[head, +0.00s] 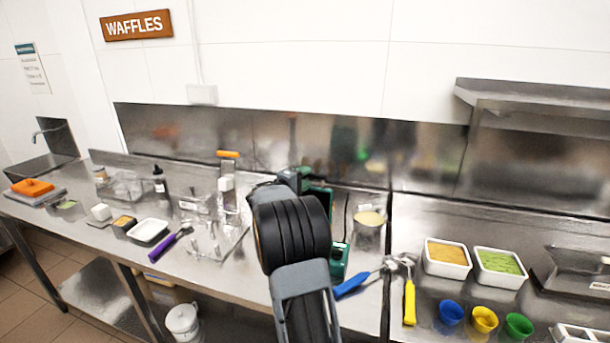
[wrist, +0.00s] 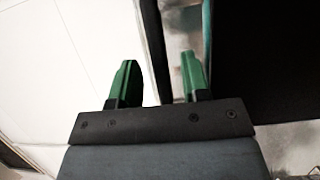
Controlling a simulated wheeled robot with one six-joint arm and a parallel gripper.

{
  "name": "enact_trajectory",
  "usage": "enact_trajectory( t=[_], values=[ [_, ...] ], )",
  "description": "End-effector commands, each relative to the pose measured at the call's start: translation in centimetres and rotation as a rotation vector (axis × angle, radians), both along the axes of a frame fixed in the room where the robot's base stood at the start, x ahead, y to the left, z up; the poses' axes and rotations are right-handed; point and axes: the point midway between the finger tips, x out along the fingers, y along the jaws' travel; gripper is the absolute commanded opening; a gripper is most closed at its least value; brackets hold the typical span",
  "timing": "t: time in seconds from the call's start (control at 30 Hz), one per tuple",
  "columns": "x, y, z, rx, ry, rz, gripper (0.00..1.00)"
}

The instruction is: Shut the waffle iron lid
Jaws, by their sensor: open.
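A teal-green appliance (head: 339,262), which looks like the waffle iron, stands on the steel counter mostly hidden behind my arm in the head view. A dark panel with a teal edge, probably its raised lid (wrist: 265,60), fills the right of the wrist view. The lid's exact angle cannot be told. My gripper (wrist: 157,82) has two green fingers apart with nothing held between them. In the head view my gripper (head: 302,173) is partly hidden by my wrist, at the upper part of the appliance. Whether a finger touches the lid cannot be told.
A steel piece with an orange handle (head: 228,154) stands left of my arm. A purple-handled tool (head: 168,244) and a white tray (head: 150,231) lie further left. The wall is behind.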

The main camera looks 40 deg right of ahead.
Motion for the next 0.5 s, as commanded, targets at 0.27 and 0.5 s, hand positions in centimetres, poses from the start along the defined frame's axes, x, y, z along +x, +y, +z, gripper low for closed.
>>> enact_trajectory(
  t=[0.27, 0.5],
  values=[
    [0.08, -0.55, -0.04, 0.0, 0.0, 0.001, 0.43],
    [0.07, -0.53, -0.03, 0.0, 0.0, 0.001, 0.33]
  ],
)
